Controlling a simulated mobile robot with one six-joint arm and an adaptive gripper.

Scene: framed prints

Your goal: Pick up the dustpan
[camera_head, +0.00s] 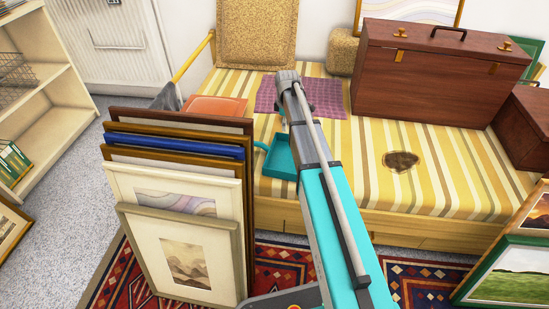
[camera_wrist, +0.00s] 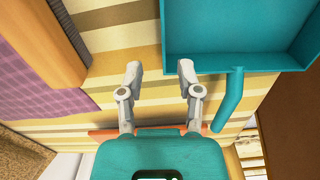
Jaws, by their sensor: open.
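The dustpan is teal, with a shallow square pan (camera_head: 283,158) lying on the striped bed and a short handle (camera_head: 261,146) pointing left. In the wrist view the pan (camera_wrist: 240,38) fills the upper right and its handle (camera_wrist: 230,98) slants down. My gripper (camera_wrist: 160,67) is open and empty, with striped cloth behind its fingers. The handle lies just right of the right finger, not between the fingers. In the head view my arm reaches over the bed beside the pan, and I cannot make out the fingers there.
A row of framed prints (camera_head: 180,222) stands in front of the bed at the left. An orange item (camera_head: 216,107) and a purple cloth (camera_head: 305,97) lie near the dustpan. A brown case (camera_head: 425,77) stands at the right. A round dark patch (camera_head: 401,162) lies on the bed.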

